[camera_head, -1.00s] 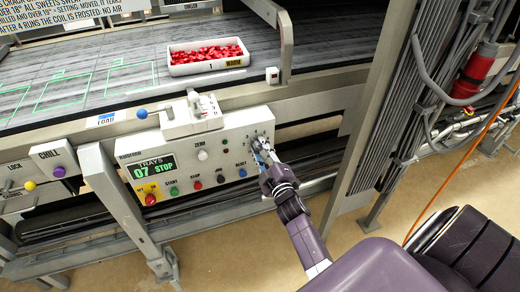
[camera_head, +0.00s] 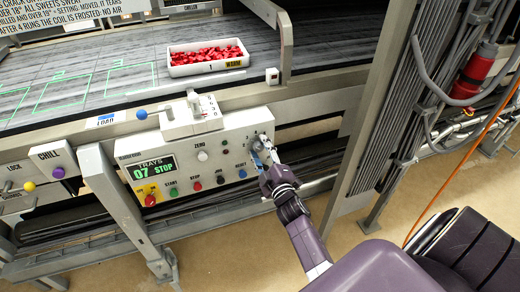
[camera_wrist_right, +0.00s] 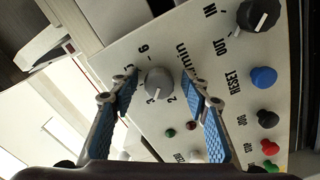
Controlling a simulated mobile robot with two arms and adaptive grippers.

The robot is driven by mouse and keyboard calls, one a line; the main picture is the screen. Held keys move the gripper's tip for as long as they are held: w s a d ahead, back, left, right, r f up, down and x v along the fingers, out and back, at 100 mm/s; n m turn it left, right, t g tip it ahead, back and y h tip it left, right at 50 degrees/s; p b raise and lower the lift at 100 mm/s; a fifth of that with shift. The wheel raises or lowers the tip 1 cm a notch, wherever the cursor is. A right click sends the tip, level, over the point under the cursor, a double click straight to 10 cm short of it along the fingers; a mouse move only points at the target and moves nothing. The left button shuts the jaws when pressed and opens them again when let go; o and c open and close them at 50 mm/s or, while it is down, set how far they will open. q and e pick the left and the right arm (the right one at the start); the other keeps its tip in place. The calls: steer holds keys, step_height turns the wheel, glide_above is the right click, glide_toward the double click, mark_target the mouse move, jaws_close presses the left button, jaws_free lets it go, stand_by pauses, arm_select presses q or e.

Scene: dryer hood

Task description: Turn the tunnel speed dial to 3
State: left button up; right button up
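The grey speed dial (camera_wrist_right: 158,82) is on the white control panel (camera_wrist_right: 200,45), with printed numbers including 2, 3 and 6, and "min" beside it. Its exact pointer direction is hard to tell. My right gripper (camera_wrist_right: 160,98) is open, with one blue-padded finger on each side of the dial in the wrist view; I cannot tell whether either touches it. In the head view, my right gripper (camera_head: 264,152) is at the panel's right end, where its fingers partly hide the dial. My left gripper is not in view.
A black IN/OUT knob (camera_wrist_right: 258,15) and a blue RESET button (camera_wrist_right: 263,77) are close by. A tray of red sweets (camera_head: 207,61) sits on the belt above. A grey post (camera_head: 350,140) stands right of the panel.

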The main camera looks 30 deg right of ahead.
steer(key=v, duration=1.2)
stand_by(0.3)
steer(key=s+a+f+m+g+y, duration=0.1)
steer(key=s+a+f+g, duration=0.25)
steer(key=f, duration=0.75)
steer(key=s+a+f+m+g+y, duration=0.15)
steer(key=s+a+f, duration=0.3)
steer(key=f, duration=0.75)
steer(key=s+a+f+m+g+y, duration=0.1)
steer(key=s+a+f+m+g, duration=0.2)
steer(key=f, duration=0.8)
steer(key=s+f+g, duration=0.4)
steer(key=s+f, duration=0.4)
steer(key=s, duration=0.7)
steer(key=s+f+m+g, duration=0.1)
steer(key=s+f+g, duration=0.3)
steer(key=s, duration=1.1)
step_height(320, 180, down, 4)
steer(key=shift+a+r+g, duration=0.15)
steer(key=shift+a+g, duration=0.15)
steer(key=shift+a, duration=0.05)
